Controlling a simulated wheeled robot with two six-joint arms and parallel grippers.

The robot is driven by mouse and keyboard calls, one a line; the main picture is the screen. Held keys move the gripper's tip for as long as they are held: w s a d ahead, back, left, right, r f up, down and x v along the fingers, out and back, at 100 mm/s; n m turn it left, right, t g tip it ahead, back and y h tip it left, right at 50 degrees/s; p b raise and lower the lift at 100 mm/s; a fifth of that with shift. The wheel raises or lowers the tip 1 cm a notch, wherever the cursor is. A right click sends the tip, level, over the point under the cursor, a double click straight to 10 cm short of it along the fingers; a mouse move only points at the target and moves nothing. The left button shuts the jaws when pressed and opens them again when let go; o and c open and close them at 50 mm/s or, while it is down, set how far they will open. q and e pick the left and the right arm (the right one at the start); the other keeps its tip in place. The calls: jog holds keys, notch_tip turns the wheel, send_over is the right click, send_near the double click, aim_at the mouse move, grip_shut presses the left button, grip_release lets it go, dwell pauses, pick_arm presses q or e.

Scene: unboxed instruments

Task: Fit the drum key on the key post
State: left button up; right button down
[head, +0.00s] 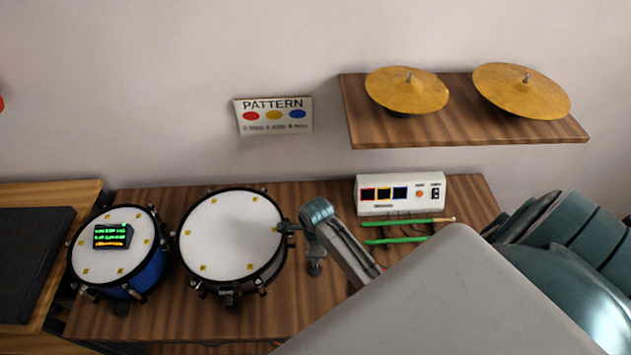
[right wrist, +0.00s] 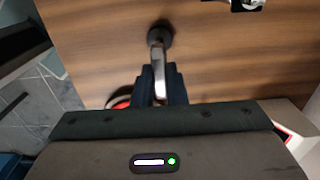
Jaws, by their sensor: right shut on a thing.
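My right gripper (right wrist: 160,74) is shut on a slim silver piece, the drum key (right wrist: 158,70), in the right wrist view. Its far end lines up with a dark round foot, which looks like the key post (right wrist: 160,33), on the wooden top. I cannot tell whether key and post touch or are apart. In the head view a small grey upright piece, likely the post (head: 315,268), stands just right of the larger drum, below my right wrist. My right fingertips cannot be made out there. My left gripper is out of view.
The larger white drum (head: 230,235) stands close to my right wrist, with a blue drum (head: 140,280) further left. Green sticks (head: 400,240) and a white console (head: 385,204) lie to the right. A shelf (head: 455,125) bears two cymbals. The table front (head: 180,318) is clear.

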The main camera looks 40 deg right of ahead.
dwell(0.5)
jog(key=shift+f, duration=1.55)
jog(key=shift+r, duration=0.15)
dwell(0.5)
jog(key=c, duration=1.4)
grip_release()
jog(key=shift+o, duration=0.2)
notch_tip(320, 180, up, 11)
jog(key=shift+f+b, duration=0.1)
jog(key=shift+b, duration=1.15)
